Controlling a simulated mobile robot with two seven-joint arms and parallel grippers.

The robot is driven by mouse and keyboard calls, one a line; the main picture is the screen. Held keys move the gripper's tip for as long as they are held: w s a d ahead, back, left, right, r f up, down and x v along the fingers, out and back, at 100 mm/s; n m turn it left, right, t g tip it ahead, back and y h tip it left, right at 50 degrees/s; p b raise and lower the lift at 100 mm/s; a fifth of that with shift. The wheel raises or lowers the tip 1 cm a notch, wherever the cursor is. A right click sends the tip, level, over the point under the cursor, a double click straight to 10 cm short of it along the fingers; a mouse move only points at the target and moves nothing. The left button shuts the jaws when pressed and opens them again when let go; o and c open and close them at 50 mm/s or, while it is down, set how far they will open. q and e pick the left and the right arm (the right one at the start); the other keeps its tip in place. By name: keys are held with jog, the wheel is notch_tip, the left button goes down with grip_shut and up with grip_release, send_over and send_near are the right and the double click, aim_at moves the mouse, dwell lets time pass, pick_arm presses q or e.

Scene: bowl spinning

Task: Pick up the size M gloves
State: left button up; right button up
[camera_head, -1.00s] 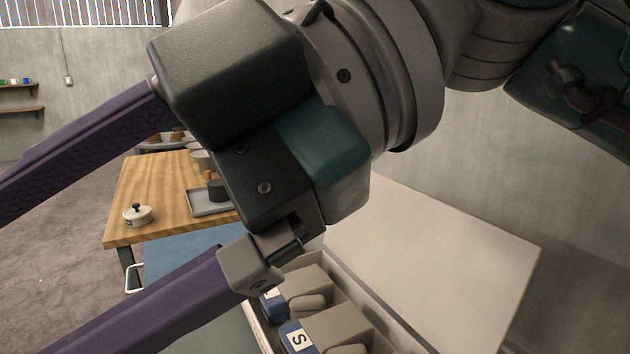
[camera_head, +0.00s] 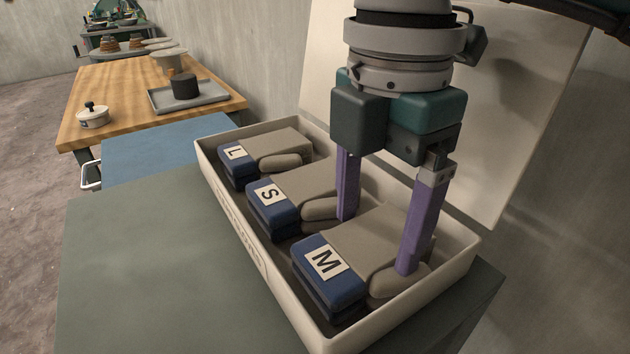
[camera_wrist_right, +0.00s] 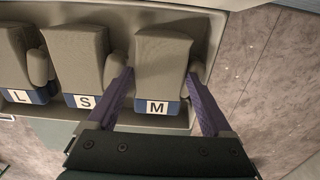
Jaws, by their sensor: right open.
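The size M gloves (camera_head: 345,262) are grey-beige with blue cuffs and a white M label, and lie nearest in the open box (camera_head: 262,272). My right gripper (camera_head: 378,245) points down over them, open, with its purple fingers on either side. In the right wrist view the M gloves (camera_wrist_right: 160,62) show between the two fingertips (camera_wrist_right: 160,84); I cannot tell whether either finger touches them. The left finger stands between the M and S gloves. The left gripper is not in view.
The S gloves (camera_head: 275,204) and L gloves (camera_head: 238,160) lie in a row beyond the M gloves. The box has a raised lid (camera_head: 500,150) behind it and stands on a grey-green table (camera_head: 150,270). A wooden table (camera_head: 125,95) with a lidded pot (camera_head: 93,118) is farther back.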

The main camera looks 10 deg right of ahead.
jog(key=shift+a+f, duration=0.1)
jog(key=shift+f, duration=1.3)
jog(key=c, duration=1.2)
jog(key=shift+o, duration=0.2)
jog(key=shift+r, duration=0.1)
